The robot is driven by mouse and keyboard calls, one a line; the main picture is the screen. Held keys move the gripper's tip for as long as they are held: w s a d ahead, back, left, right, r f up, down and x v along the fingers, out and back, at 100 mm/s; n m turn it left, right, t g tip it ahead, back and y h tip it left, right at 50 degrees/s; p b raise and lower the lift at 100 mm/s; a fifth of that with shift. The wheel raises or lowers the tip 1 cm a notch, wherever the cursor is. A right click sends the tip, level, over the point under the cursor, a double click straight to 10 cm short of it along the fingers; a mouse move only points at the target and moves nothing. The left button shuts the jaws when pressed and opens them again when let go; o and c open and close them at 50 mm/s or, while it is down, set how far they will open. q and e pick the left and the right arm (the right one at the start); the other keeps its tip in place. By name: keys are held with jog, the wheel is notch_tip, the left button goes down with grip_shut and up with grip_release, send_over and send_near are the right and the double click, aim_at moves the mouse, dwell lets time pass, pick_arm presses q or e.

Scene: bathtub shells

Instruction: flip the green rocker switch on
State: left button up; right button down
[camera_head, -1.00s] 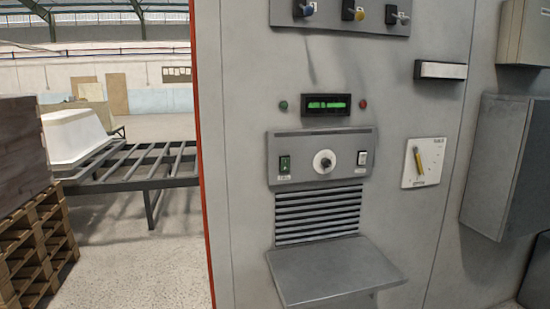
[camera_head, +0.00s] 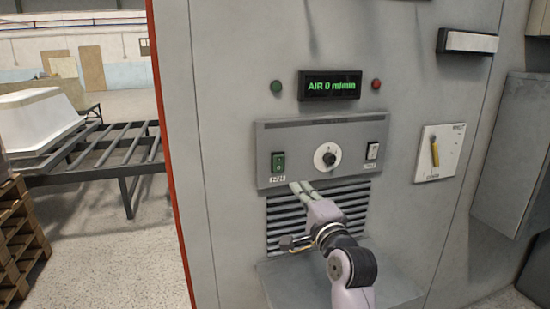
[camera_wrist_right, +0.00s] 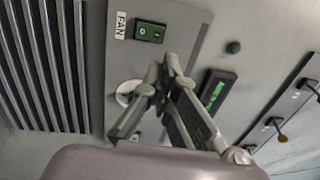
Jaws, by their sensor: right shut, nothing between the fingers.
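The green rocker switch (camera_head: 278,162) sits at the left end of the grey control panel (camera_head: 318,137), above a small label. In the right wrist view the switch (camera_wrist_right: 150,32) shows O and I marks beside a label reading FAN. I cannot tell which side is pressed in. My right gripper (camera_head: 302,187) is shut and empty, just below the panel's lower edge and right of the switch. In the right wrist view its fingertips (camera_wrist_right: 168,68) meet near the switch, apart from it in the picture. My left gripper is not in view.
A dial (camera_head: 327,157) and a white rocker (camera_head: 373,150) share the panel. A display (camera_head: 330,85) above reads AIR 0 m/min, between green and red lamps. Below are vent slats (camera_head: 285,228) and a metal shelf (camera_head: 285,278). A yellow-handled switch (camera_head: 435,153) is at right.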

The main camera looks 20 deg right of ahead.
jog(key=p, duration=0.3)
send_near(280, 157)
jog(key=w, duration=0.2)
jog(key=w+r, duration=0.1)
jog(key=w, duration=0.2)
jog(key=shift+w+a, duration=0.1)
jog(key=shift+w, duration=0.05)
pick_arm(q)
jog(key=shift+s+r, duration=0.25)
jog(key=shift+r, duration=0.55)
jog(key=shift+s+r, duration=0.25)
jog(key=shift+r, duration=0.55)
pick_arm(e)
jog(key=shift+w, duration=0.9)
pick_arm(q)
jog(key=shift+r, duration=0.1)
pick_arm(e)
jog(key=shift+w+r+p, duration=0.2)
jog(key=shift+r+p, duration=0.25)
jog(key=shift+p, duration=0.75)
jog(key=shift+f+g, duration=0.3)
jog(key=shift+f, duration=0.05)
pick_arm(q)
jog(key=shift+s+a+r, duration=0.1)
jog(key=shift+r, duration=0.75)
